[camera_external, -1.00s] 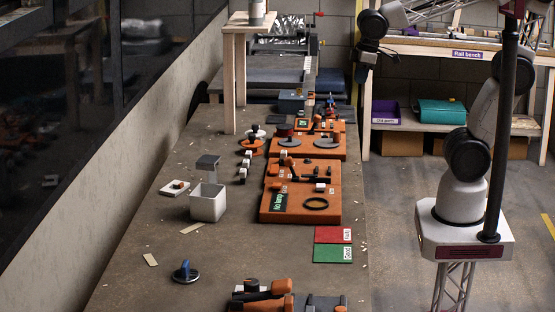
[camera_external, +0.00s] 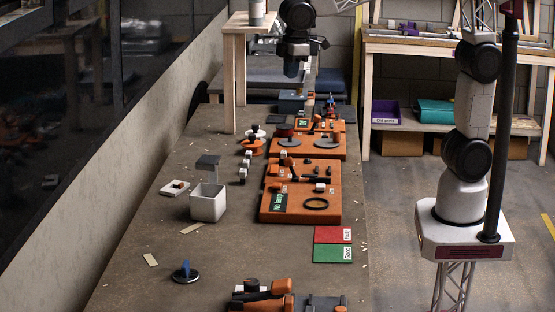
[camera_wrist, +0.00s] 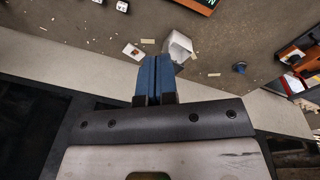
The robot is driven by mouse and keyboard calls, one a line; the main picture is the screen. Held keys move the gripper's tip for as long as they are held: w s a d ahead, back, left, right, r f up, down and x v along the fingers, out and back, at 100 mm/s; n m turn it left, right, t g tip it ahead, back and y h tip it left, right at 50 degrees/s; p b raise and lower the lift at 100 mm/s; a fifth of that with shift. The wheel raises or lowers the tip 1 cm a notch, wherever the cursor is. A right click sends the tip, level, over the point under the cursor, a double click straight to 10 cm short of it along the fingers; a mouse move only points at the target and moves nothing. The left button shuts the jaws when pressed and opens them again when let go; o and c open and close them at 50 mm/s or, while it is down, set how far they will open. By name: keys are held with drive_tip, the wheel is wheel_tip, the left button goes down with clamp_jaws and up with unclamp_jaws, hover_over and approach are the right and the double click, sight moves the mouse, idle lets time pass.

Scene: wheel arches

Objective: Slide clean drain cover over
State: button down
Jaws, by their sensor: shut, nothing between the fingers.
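I cannot tell for sure which thing is the drain cover. A dark round disc with an upright blue handle (camera_external: 186,272) lies on the near left of the bench; it also shows small in the wrist view (camera_wrist: 240,68). A white open box (camera_external: 208,204) stands further back, with a grey square plate (camera_external: 208,161) above it. My gripper (camera_external: 291,70) hangs high over the far end of the bench, well apart from these. Its blue fingers (camera_wrist: 153,80) are shut and empty in the wrist view, partly covering the white box (camera_wrist: 179,46) there.
Orange fixture boards (camera_external: 300,207) with rings, discs and knobs run along the bench's right side. Red (camera_external: 328,234) and green (camera_external: 328,254) mats lie in front of them. A wooden stand (camera_external: 229,90) rises at the back left. The bench's left middle is mostly clear.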

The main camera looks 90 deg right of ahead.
drive_tip(key=w+a+f+n, duration=0.2)
drive_tip(key=w+a+n, duration=0.1)
drive_tip(key=w+a, duration=1)
drive_tip(key=n+g+h, duration=0.1)
drive_tip(key=n+h, duration=0.1)
drive_tip(key=n, duration=0.7)
hover_over(189, 287)
drive_tip(key=a, duration=0.7)
drive_tip(key=a+f+x, duration=0.1)
drive_tip(key=a+x, duration=0.2)
drive_tip(key=x, duration=1)
drive_tip(key=a+x, duration=0.2)
drive_tip(key=x, duration=1.1)
drive_tip(key=shift+s+a, duration=0.25)
drive_tip(key=shift+s, duration=0.05)
drive_tip(key=shift+f, duration=0.1)
drive_tip(key=x, duration=0.9)
drive_tip(key=shift+d+f, duration=0.2)
drive_tip(key=shift+d, duration=0.1)
drive_tip(key=shift+d+f, duration=0.2)
drive_tip(key=shift+d, duration=1.85)
